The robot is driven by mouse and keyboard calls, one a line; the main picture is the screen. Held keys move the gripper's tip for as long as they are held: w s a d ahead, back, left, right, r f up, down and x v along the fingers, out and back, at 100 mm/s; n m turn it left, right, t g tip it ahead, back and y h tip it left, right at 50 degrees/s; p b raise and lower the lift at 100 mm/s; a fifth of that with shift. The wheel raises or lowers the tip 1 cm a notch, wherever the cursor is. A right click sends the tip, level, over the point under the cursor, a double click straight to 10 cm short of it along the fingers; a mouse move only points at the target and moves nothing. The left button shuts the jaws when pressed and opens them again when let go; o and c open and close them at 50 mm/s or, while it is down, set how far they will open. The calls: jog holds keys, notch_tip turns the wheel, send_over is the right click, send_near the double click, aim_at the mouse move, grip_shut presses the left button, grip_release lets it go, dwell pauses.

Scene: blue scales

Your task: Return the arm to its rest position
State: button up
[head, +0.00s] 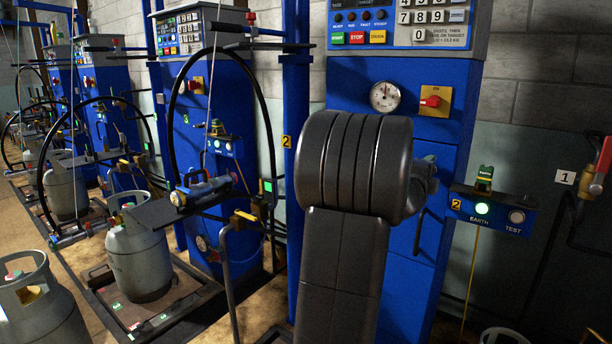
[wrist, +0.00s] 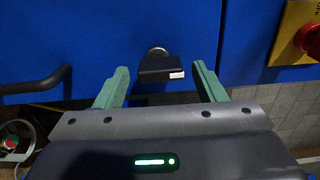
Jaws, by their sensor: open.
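My gripper (wrist: 160,88) shows in the wrist view with its two green fingers apart. Nothing is held between them. Past the fingertips is a dark latch or handle (wrist: 162,68) on the blue cabinet front; I cannot tell its exact distance from the fingers. In the head view, my dark arm stands in the middle, in front of the blue scale cabinet (head: 451,150), and hides much of it.
A red switch on a yellow plate (head: 432,101) and a gauge (head: 384,96) are close behind my arm. An earth box (head: 488,212) juts out at right. Grey cylinders (head: 138,257) stand at left. A dark bar handle (wrist: 36,84) is left of my fingers.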

jog(key=v, duration=1.2)
jog(key=shift+n, duration=0.3)
jog(key=p+x, duration=0.1)
jog(key=x, duration=1.3)
jog(key=shift+r, duration=0.2)
jog(key=n+p, duration=0.1)
jog(key=n, duration=0.1)
jog(key=shift+a+r+n+p, duration=0.1)
jog(key=shift+r+n+p, duration=0.05)
jog(key=shift+n+p, duration=1.05)
jog(key=shift+n, duration=0.4)
jog(key=n+p, duration=0.3)
jog(key=n, duration=0.1)
jog(key=n+p, duration=0.5)
jog(key=p, duration=0.1)
jog(key=shift+w+a+n, duration=0.1)
jog(key=shift+a+n, duration=0.05)
jog(key=shift+n, duration=0.25)
jog(key=shift+f+n+p, duration=0.2)
jog(key=shift+n+p, duration=0.8)
jog(key=shift+p, duration=0.25)
